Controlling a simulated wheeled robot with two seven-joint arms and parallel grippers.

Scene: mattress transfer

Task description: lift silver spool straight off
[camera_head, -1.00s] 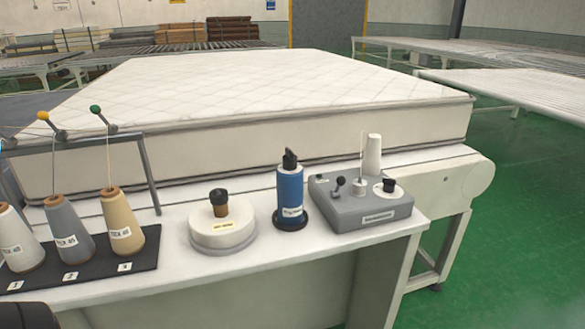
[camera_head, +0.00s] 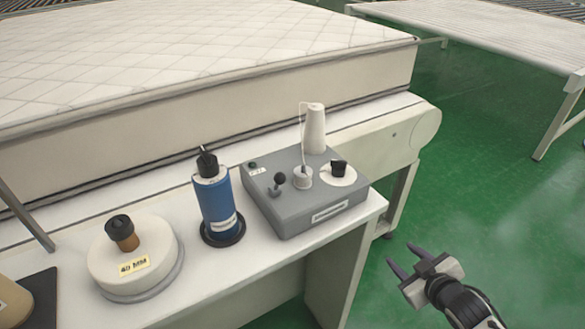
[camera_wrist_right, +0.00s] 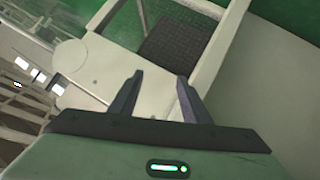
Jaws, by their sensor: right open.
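A small silvery-white spool (camera_head: 303,177) sits upright on top of the grey winder box (camera_head: 318,212); I take it as the silver spool. A thin thread runs from it up to the white cone (camera_head: 314,130) behind it. My right gripper (camera_head: 399,252) is open and empty over the green floor, to the right of the table and apart from the box. Its two fingers (camera_wrist_right: 158,80) stand apart in the right wrist view, with nothing between them. The spool does not show in that view. My left gripper is not in view.
A black lever (camera_head: 280,179) and a black knob (camera_head: 338,168) flank the spool. A blue cylinder (camera_head: 216,203) and a white round base (camera_head: 131,268) stand left on the white table (camera_head: 262,257). A mattress (camera_head: 180,60) lies behind. Open floor (camera_head: 480,190) is at right.

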